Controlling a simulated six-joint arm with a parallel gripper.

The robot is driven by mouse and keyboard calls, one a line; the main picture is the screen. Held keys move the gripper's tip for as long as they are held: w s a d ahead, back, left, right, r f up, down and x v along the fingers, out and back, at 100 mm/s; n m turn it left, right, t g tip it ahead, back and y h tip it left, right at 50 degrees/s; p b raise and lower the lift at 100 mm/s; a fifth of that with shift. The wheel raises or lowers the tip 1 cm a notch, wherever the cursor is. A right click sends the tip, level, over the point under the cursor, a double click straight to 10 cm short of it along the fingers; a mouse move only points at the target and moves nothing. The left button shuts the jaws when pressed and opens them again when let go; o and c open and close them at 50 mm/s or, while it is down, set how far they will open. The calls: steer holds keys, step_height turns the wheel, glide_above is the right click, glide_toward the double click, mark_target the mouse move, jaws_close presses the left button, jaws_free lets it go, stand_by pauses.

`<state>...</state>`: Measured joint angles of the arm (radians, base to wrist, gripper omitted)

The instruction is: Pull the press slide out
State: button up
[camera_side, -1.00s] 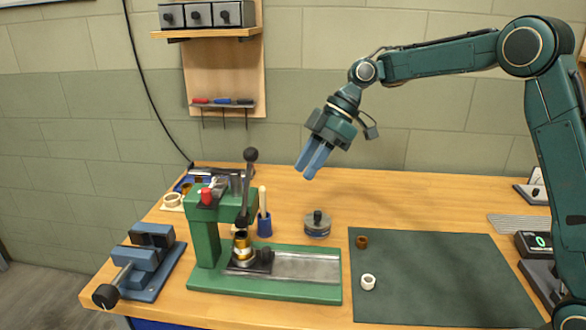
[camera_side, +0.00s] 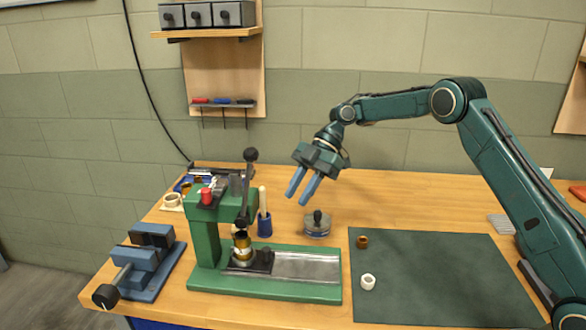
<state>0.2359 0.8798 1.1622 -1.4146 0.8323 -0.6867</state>
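The green press (camera_side: 207,240) stands on the bench with its base running to the right. Its slide (camera_side: 250,262) is a dark plate with a small dark knob at its right end, under the press head. A brass and silver part (camera_side: 242,247) sits upright on the slide. The bare metal track (camera_side: 305,267) extends to the right of the slide. My gripper (camera_side: 297,200) is open and empty, its two blue fingers pointing down, in the air above and to the right of the press.
The press lever (camera_side: 248,185) rises beside the head. A round grey lidded pot (camera_side: 317,225) and a blue cup (camera_side: 264,226) stand behind the track. A dark mat (camera_side: 440,285) with a brown ring and a white ring lies right. A blue vise (camera_side: 148,262) stands left.

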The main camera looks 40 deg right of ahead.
mark_target(267, 248)
steer(key=x, duration=1.3)
steer(key=shift+s+a+f, duration=0.1)
steer(key=shift+a+f, duration=0.1)
steer(key=shift+f, duration=0.1)
jaws_close()
